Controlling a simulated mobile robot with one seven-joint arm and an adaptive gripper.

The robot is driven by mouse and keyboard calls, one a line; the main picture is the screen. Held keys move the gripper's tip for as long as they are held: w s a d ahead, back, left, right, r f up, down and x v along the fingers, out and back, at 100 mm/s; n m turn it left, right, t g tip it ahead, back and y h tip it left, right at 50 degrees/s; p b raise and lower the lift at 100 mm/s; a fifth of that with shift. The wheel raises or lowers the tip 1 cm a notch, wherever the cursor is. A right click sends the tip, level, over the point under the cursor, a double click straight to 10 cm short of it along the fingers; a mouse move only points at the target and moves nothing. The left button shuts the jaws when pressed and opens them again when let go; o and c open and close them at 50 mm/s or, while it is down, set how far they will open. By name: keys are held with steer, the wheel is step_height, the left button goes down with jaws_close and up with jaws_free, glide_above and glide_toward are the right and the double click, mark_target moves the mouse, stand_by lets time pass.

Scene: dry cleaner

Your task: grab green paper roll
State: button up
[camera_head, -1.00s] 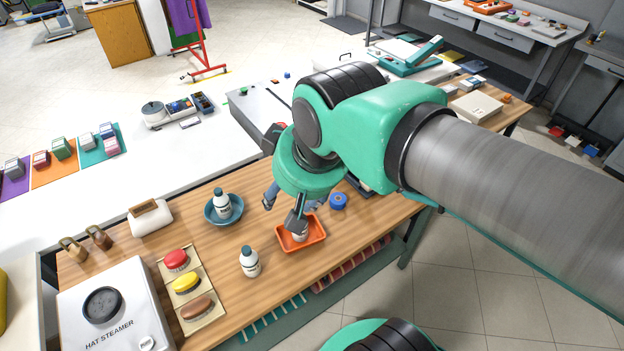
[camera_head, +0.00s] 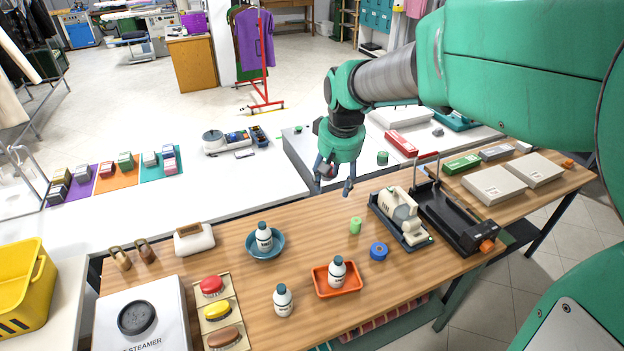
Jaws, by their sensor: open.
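A small light-green roll (camera_head: 355,226) stands upright on the wooden table, left of and behind a blue tape roll (camera_head: 379,251). My gripper (camera_head: 334,187) is open and empty, pointing down above the table's back edge. It is up and to the left of the green roll in the picture and apart from it. A darker green roll-like piece (camera_head: 383,158) sits farther back on the grey surface, to the right of my gripper.
An orange tray (camera_head: 350,291) with a bottle, a loose bottle (camera_head: 283,300) and a blue bowl (camera_head: 279,252) with a bottle stand nearby. A beige device on a dark tray (camera_head: 428,240) stands right of the green roll. Bare wood lies left of the roll.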

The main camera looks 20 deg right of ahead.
steer(key=w+d+f+g, duration=0.2)
steer(key=w+d+f, duration=0.8)
steer(key=f, duration=0.2)
steer(key=m+p, duration=0.1)
glide_above(356, 220)
step_height(356, 220, down, 14)
steer(key=shift+d+f+g+y, duration=0.1)
steer(key=shift+f+g+y, duration=0.1)
steer(key=shift+g+y, duration=0.15)
steer(key=shift+f, duration=0.1)
steer(key=shift+f+b, duration=0.6)
steer(key=shift+f, duration=3.55)
steer(key=shift+f, duration=0.1)
steer(key=shift+s+f+b, duration=0.1)
steer(key=shift+f+b, duration=0.5)
steer(key=shift+f, duration=1.95)
